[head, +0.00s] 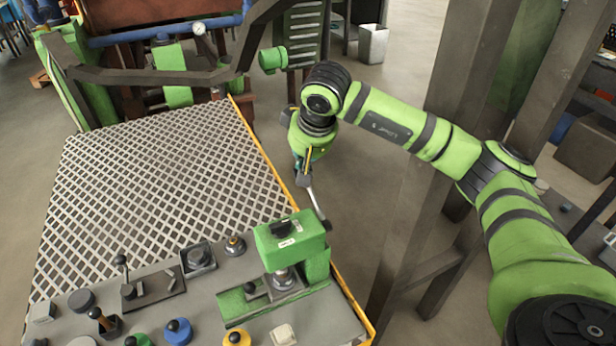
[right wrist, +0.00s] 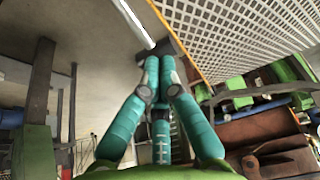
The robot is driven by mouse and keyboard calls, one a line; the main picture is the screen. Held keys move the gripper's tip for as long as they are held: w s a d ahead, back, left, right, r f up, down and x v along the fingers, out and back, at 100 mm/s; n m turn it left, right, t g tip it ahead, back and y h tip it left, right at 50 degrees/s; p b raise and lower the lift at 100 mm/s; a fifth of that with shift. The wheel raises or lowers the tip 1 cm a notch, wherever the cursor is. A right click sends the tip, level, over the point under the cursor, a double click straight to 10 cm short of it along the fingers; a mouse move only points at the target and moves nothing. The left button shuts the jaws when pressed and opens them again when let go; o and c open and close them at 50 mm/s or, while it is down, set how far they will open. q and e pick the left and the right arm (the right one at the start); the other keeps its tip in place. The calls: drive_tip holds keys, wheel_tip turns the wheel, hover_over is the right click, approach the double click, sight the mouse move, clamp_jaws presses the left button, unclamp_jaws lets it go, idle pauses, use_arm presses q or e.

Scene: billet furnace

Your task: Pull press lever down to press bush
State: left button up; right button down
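The green press (head: 290,243) stands at the right side of the control panel. Its thin silver press lever (head: 317,204) slopes up and away from the press's right side, toward my right gripper (head: 304,172). A silver cylindrical part (head: 284,278) shows under the press head; I cannot tell the bush from the ram there. My left gripper is out of view.
The grey control panel (head: 225,270) carries several knobs and a small black-knobbed stick (head: 122,268). A white mesh deck (head: 160,175) with a yellow edge lies beyond it. Steel posts (head: 440,150) stand to the right, near my right arm. Open floor lies below my gripper.

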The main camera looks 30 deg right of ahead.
drive_tip(key=shift+w+f, duration=0.15)
drive_tip(key=shift+f, duration=0.2)
drive_tip(key=shift+w+f+b, duration=0.15)
drive_tip(key=shift+f+b, duration=0.1)
drive_tip(key=shift+b, duration=0.25)
drive_tip(key=shift+f, duration=0.15)
drive_tip(key=shift+w+f+b, duration=0.15)
drive_tip(key=shift+f+b, duration=0.05)
drive_tip(key=shift+b, duration=0.1)
drive_tip(key=shift+f, duration=0.15)
idle(0.5)
drive_tip(key=shift+w+f+b, duration=0.1)
drive_tip(key=shift+f+b, duration=0.1)
drive_tip(key=shift+b, duration=0.15)
drive_tip(key=shift+w+f+b, duration=0.15)
drive_tip(key=shift+f+b, duration=0.15)
drive_tip(key=shift+f, duration=0.2)
idle(0.4)
